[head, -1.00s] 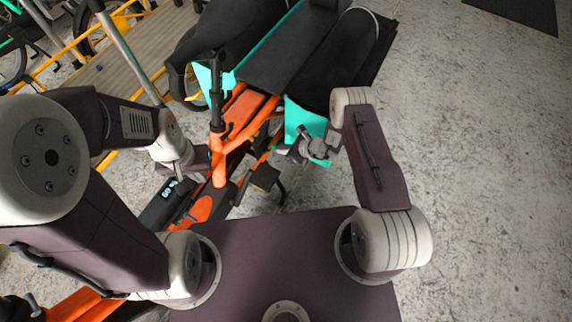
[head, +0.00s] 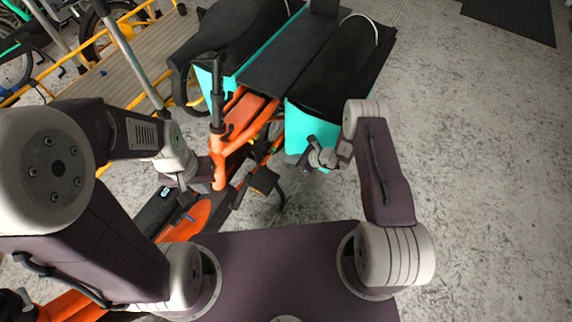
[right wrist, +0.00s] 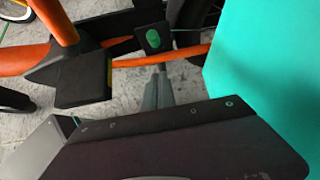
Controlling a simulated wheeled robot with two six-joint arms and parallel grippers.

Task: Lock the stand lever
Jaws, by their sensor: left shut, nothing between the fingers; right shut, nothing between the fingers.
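The cargo bike has an orange frame (head: 232,135) and teal side panels (head: 305,128). My right gripper (head: 306,160) is beside the near teal panel, low at the bike's side. Its closed grey fingers also show in the right wrist view (right wrist: 157,88), empty and pointing toward a black plate with a green oval (right wrist: 153,38). I cannot tell whether this plate is part of the stand lever; no lever is clearly identifiable. The fingers appear short of the plate. My left gripper (head: 205,178) is by the orange frame, shut and partly hidden.
Orange tubes and a black block (right wrist: 82,80) lie left of the right fingers, with the teal panel close on the right. A ramp with yellow rails (head: 110,75) stands at the back left. The concrete floor (head: 480,180) on the right is clear.

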